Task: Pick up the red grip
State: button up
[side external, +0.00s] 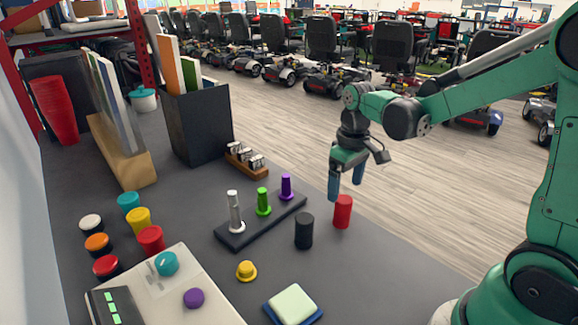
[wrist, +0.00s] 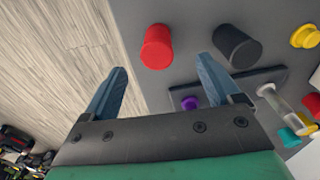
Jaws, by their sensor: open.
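The red grip (side external: 343,211) is a small red cylinder standing upright on the dark grey table near its right edge in the side external view. In the wrist view the red grip (wrist: 157,47) lies ahead of my fingertips, between their lines. My gripper (side external: 346,190) points down with its two blue fingers apart and nothing between them. In the side external view it hangs above and close to the red grip. In the wrist view my gripper (wrist: 160,65) shows both fingers spread, the right fingertip near a black cylinder.
The black cylinder (side external: 304,231) stands just left of the red grip. A dark stand (side external: 242,236) with grey, green and purple pegs is behind it. A yellow knob (side external: 246,271) and a pale green block (side external: 293,302) are nearer the front. The table edge runs close on the right.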

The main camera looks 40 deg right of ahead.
aim_at(344, 199)
jog(key=shift+d+f, duration=0.15)
jog(key=shift+f, duration=2.9)
grip_shut()
